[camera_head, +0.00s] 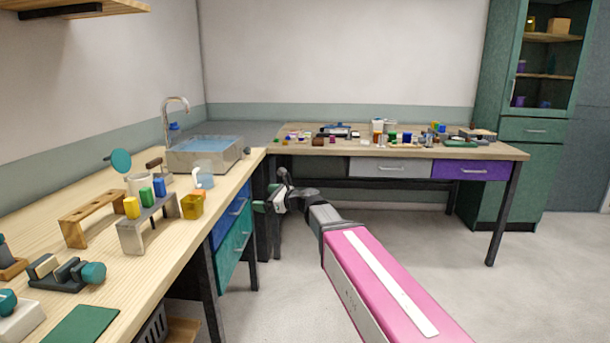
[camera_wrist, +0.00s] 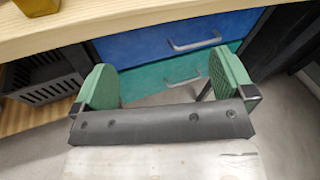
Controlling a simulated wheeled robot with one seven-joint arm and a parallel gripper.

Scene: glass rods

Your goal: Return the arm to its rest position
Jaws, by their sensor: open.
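My gripper (camera_head: 272,203) is beyond the end of my pink arm in the head view, below the worktop level and close to the drawers on the left bench. In the wrist view my gripper (camera_wrist: 165,85) shows two green finger pads spread wide apart, with nothing between them. The gripper is open and empty. Beyond the fingers are a blue drawer (camera_wrist: 150,38) and a teal drawer (camera_wrist: 150,80) with metal handles. I cannot tell the exact gap between the fingers and the drawer fronts.
A cluttered table (camera_head: 300,147) stands at the back, a green cabinet (camera_head: 500,180) at right. The floor (camera_head: 400,245) is open.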

